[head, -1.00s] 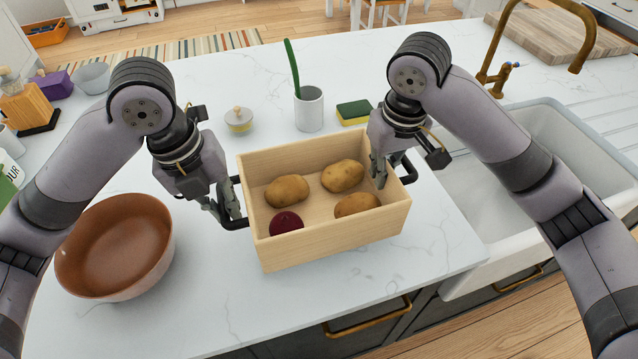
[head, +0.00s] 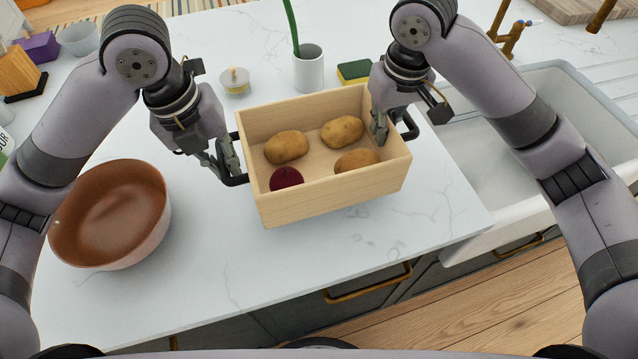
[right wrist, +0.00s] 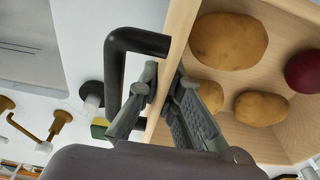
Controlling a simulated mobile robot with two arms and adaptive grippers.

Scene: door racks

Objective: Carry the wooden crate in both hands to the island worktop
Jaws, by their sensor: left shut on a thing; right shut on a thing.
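The pale wooden crate (head: 330,192) is over the island worktop, with potatoes (head: 287,147) and a dark red round vegetable (head: 286,179) inside. I cannot tell whether its base touches the worktop. My left gripper (head: 230,170) is shut on the crate at its left black handle. My right gripper (head: 380,125) is shut on the crate at its right end. In the right wrist view, the right fingers (right wrist: 165,110) straddle the end wall of the crate (right wrist: 180,30) beside the black handle (right wrist: 125,65). The crate's far underside is hidden.
A brown bowl (head: 110,215) stands left of the crate. Behind are a white cup (head: 309,72), a small lidded jar (head: 235,82) and a sponge (head: 354,72). A white sink (head: 480,165) lies to the right. The worktop (head: 240,270) in front is clear.

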